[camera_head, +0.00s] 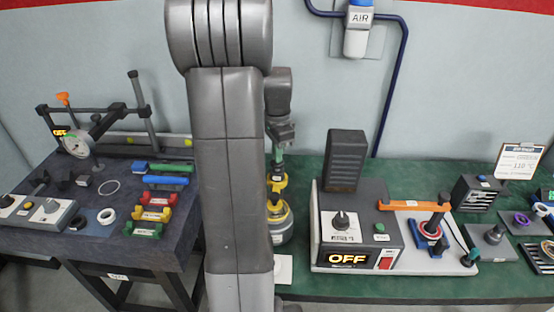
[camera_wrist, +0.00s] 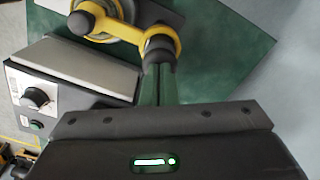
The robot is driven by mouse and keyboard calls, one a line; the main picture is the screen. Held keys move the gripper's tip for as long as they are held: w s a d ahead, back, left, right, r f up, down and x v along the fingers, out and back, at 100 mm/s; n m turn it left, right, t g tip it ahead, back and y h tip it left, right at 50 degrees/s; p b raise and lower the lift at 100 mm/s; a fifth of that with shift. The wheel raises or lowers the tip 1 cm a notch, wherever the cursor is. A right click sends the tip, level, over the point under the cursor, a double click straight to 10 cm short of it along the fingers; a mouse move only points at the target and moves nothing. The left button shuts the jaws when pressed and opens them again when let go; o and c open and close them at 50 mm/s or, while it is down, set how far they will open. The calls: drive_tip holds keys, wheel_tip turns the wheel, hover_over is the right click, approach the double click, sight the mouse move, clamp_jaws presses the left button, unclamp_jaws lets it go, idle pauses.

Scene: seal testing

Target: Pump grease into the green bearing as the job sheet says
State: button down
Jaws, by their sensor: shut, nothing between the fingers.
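My gripper (camera_head: 277,156) is shut and empty, pointing down over the green bench. In the wrist view its green fingers (camera_wrist: 159,72) end close to the dark knob on a yellow arm; I cannot tell whether they touch it. The yellow arm belongs to a grey and yellow canister (camera_head: 279,222), apparently the grease pump, partly hidden by my arm. A green saddle-shaped block (camera_head: 143,231), possibly the green bearing, is at the front of the left table. A clipboard sheet (camera_head: 520,162) stands at far right; only "110" is roughly readable.
A grey heater unit (camera_head: 348,215) reading OFF stands right of the canister. Yellow (camera_head: 150,215) and red (camera_head: 158,199) blocks sit behind the green one. A dial-gauge stand (camera_head: 78,144) is on the left table (camera_head: 185,235). An AIR unit (camera_head: 357,30) hangs on the wall.

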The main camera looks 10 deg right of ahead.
drive_tip(key=shift+f, duration=0.45)
drive_tip(key=shift+r+p, duration=1.45)
drive_tip(key=shift+r, duration=0.5)
drive_tip(key=shift+f, duration=0.15)
